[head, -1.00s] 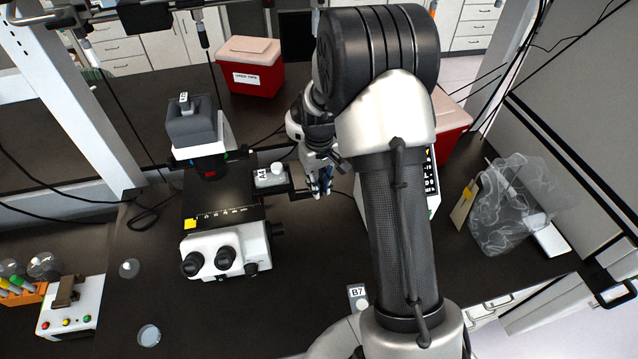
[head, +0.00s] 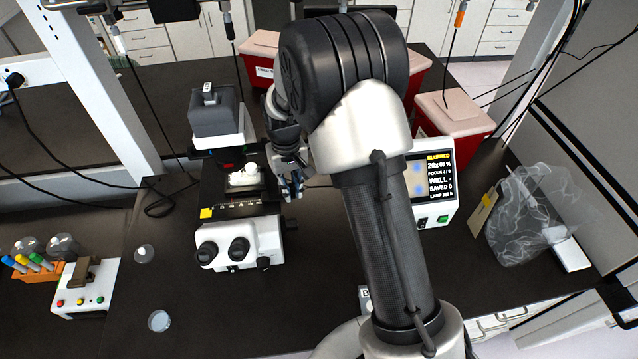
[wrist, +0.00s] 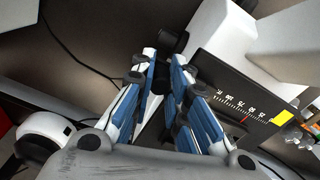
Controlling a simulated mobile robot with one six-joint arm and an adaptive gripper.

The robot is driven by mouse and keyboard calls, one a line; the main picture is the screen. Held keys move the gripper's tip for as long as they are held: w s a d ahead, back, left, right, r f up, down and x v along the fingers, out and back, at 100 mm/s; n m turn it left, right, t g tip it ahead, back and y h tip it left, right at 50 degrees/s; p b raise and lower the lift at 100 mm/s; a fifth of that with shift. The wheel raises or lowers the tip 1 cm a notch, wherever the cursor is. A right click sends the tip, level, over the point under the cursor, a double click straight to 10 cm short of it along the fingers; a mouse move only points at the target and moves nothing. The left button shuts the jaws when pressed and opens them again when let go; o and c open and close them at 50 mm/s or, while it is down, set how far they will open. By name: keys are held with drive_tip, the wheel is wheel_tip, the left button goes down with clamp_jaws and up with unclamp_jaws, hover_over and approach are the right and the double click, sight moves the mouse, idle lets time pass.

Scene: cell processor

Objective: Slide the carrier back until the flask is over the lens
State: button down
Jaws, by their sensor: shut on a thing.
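My gripper (head: 290,186) is just right of the flask, at the right side of the stage. In the wrist view my gripper (wrist: 165,62) has its blue fingers closed around a small dark piece, seemingly the carrier's handle. The stage's scale (wrist: 238,106) with a red mark lies right of the fingers. The lens is hidden.
A monitor (head: 433,190) reading "BLURRED" and "WELL -" stands right of my arm. Red bins (head: 455,125) stand behind. A clear bag (head: 530,205) lies at right. A tube rack (head: 38,268) and a button box (head: 85,288) are at left. The front bench is mostly clear.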

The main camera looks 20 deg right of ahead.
drive_tip(key=a, duration=0.2)
drive_tip(key=shift+w+a, duration=0.2)
drive_tip(key=shift+a, duration=0.1)
drive_tip(key=c, duration=1.5)
unclamp_jaws()
drive_tip(key=shift+d, duration=0.1)
drive_tip(key=shift+r, duration=0.1)
wheel_tip(320, 180, up, 12)
drive_tip(key=shift+f, duration=0.1)
